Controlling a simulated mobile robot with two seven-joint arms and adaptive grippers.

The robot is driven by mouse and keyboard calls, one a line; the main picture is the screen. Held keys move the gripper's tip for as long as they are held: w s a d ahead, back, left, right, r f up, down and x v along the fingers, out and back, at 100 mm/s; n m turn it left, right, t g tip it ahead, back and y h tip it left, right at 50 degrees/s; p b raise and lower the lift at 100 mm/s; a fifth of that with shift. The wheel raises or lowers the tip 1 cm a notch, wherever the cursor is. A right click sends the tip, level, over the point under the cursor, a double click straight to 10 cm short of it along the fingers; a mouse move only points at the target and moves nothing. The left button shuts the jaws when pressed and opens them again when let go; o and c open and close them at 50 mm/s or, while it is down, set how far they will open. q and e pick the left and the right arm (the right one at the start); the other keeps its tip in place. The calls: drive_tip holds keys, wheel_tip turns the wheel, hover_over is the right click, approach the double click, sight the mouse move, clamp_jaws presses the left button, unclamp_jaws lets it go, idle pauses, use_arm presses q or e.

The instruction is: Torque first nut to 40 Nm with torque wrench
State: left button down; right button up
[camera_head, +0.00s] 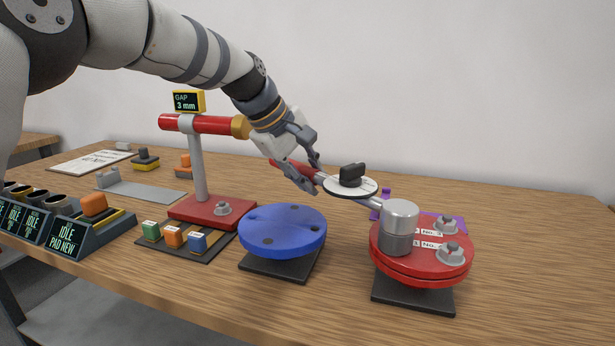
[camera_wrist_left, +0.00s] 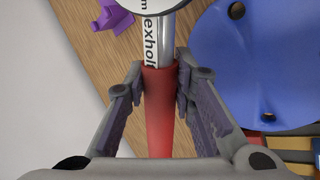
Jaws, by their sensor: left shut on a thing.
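My left gripper (camera_head: 306,164) is shut on the red handle of the torque wrench (camera_head: 284,166). In the left wrist view both fingers close on the red handle (camera_wrist_left: 158,112) from either side. The wrench has a round white dial (camera_head: 350,187) with a black knob, and its grey cylindrical head (camera_head: 399,225) stands over the front left of the red flange (camera_head: 420,262). Any nut under the head is hidden. Two other grey nuts (camera_head: 449,252) show on the flange, near labels; "No. 3" seems to be one. My right gripper is not in view.
A blue disc with holes (camera_head: 283,229) sits left of the red flange. A red stand (camera_head: 200,160) with a "GAP 3 mm" display is behind it. Colored blocks (camera_head: 173,238) and a tool dock (camera_head: 75,235) are at left. A purple piece (camera_head: 385,195) lies behind the wrench. The table's right side is clear.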

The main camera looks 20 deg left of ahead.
use_arm(q)
drive_tip(key=shift+w+d, duration=0.15)
drive_tip(key=shift+w, duration=0.1)
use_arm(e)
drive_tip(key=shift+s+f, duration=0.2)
use_arm(q)
drive_tip(key=shift+w+d+m+b, duration=0.15)
drive_tip(key=shift+w+m+b, duration=0.1)
drive_tip(key=shift+m+b, duration=0.05)
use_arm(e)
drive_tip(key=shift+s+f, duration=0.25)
use_arm(q)
drive_tip(key=shift+w+d+m+g+h+b, duration=0.25)
drive_tip(key=shift+w+m+g+h+b, duration=0.05)
drive_tip(key=shift+w+b, duration=0.1)
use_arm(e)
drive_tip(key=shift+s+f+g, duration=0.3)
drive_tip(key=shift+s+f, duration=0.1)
use_arm(q)
drive_tip(key=shift+s+r, duration=0.1)
drive_tip(key=shift+r, duration=0.1)
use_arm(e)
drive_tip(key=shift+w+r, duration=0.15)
